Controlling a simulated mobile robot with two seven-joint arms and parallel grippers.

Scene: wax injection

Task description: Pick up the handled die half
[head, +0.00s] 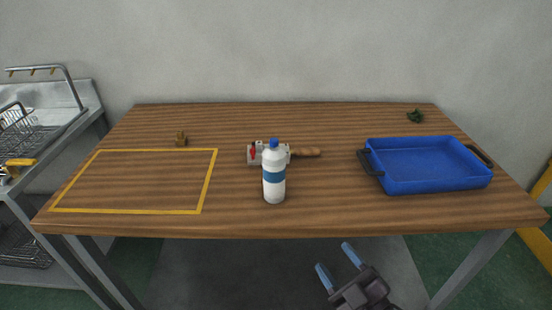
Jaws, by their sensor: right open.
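The handled die half is a small grey metal block with a wooden handle (306,152) pointing right, lying near the middle of the wooden table (330,215). A white bottle (274,183) with a blue band and blue cap stands upright in front of it and hides part of the block. A small red part shows at the block's left side. I cannot tell whether the block is one die half or two together. My right gripper (333,259) is open and empty, below and in front of the table's front edge, away from the die. My left gripper is not in view.
A blue tray (430,188) with black handles stands on the right. A yellow outline (126,211) marks an empty area on the left. A metal sink unit (60,101) stands left.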

